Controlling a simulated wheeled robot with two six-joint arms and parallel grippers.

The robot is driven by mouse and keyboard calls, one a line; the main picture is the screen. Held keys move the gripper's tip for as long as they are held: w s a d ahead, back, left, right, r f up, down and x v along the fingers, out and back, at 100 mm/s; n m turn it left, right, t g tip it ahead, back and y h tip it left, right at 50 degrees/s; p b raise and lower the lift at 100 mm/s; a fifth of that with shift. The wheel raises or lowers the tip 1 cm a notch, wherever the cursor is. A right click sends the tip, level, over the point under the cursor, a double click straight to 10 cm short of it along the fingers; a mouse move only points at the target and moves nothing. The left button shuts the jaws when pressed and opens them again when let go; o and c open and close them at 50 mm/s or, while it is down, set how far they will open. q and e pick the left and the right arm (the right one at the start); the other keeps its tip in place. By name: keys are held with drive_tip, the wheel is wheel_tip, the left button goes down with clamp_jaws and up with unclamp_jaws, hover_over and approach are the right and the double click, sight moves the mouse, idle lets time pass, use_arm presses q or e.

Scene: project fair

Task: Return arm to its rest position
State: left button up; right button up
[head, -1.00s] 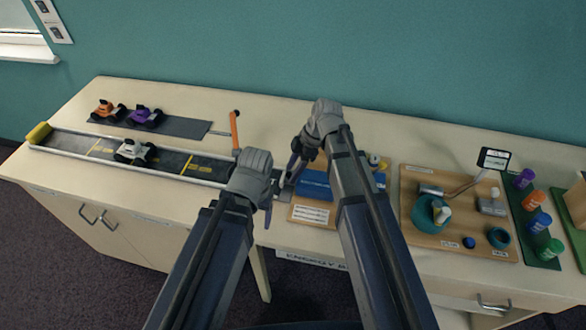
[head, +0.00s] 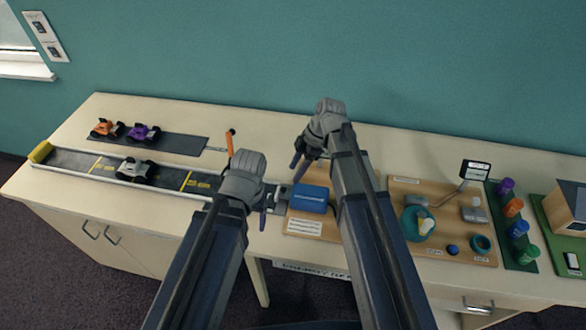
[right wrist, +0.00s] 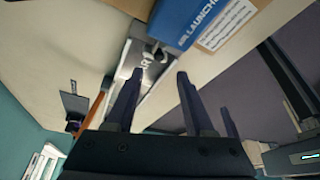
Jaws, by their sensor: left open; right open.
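My left gripper (head: 266,209) hangs over the right end of the track, its jaws apart and nothing seen between them.
A white car (head: 137,170) sits on the track; an orange car (head: 106,129) and a purple car (head: 144,133) stand behind it. A wooden board (head: 406,190) holds a teal bowl and small parts. Several coloured tubes (head: 514,208) and a model house (head: 566,207) are at right.

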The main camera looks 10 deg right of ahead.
idle(0.5)
drive_tip(key=s+a+f+m+h, duration=0.1)
drive_tip(key=s+m+h, duration=0.2)
drive_tip(key=s+m, duration=0.4)
drive_tip(key=s+a+m+h, duration=0.1)
drive_tip(key=s+m+h, duration=0.1)
drive_tip(key=s+m, duration=0.6)
drive_tip(key=shift+a+f+h, duration=0.25)
drive_tip(key=shift+f+h, duration=0.1)
drive_tip(key=shift+h, duration=0.05)
idle(0.3)
